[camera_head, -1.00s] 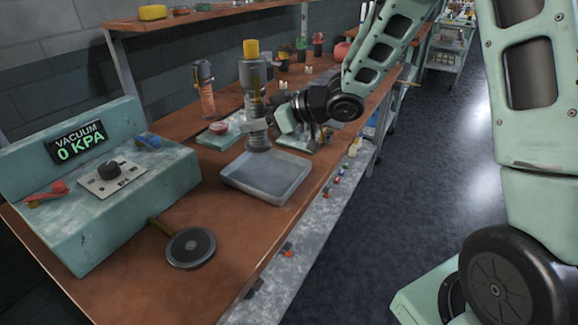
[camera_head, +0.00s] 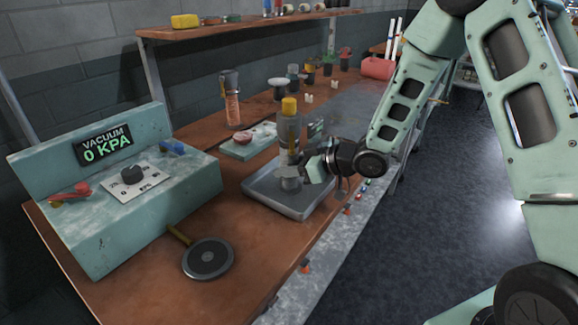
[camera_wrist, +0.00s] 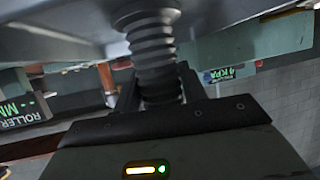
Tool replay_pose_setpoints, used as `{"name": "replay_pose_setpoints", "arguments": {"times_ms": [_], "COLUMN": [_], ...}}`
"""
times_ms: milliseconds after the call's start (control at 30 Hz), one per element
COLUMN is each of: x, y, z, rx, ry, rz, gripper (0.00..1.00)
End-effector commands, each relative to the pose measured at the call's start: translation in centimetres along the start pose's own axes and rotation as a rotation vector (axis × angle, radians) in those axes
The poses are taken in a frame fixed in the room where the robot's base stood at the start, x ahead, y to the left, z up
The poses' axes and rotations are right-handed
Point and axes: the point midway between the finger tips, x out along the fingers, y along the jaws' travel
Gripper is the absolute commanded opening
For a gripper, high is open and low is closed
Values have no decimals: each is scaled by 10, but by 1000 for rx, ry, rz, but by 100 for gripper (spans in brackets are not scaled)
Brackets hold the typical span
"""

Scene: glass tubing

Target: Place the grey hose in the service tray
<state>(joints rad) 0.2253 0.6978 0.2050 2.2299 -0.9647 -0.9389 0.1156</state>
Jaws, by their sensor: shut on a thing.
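The ribbed hose also shows between the fingers in the wrist view (camera_wrist: 155,62). The service tray (camera_head: 265,196) is a shallow grey tray on the bench, and the hose's lower end stands over its inside. In the wrist view a pale grey surface (camera_wrist: 60,30) lies close to the hose's end. I cannot tell whether the hose touches the tray floor.
A vacuum console (camera_head: 125,195) reading 0 KPA fills the bench's left. A round black disc (camera_head: 208,258) lies in front of it. A clear orange tube (camera_head: 232,108) and a pale green plate (camera_head: 245,145) are behind the tray. The aisle at right is clear.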

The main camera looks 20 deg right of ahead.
Motion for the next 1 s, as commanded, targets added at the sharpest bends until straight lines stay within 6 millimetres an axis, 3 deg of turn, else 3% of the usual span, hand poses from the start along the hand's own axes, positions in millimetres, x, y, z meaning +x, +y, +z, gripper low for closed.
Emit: {"name": "replay_pose_setpoints", "arguments": {"times_ms": [300,333,400,767,1000], "x": [1,1,1,-2,-42], "y": [0,0,0,0,2], "z": [2,2,1,-3,-2], "rx": [-2,-1,-1,-1,-1], "ry": [3,1,1,1,1], "rz": [0,0,0,1,5], "gripper": [3,47,63,63,63]}}
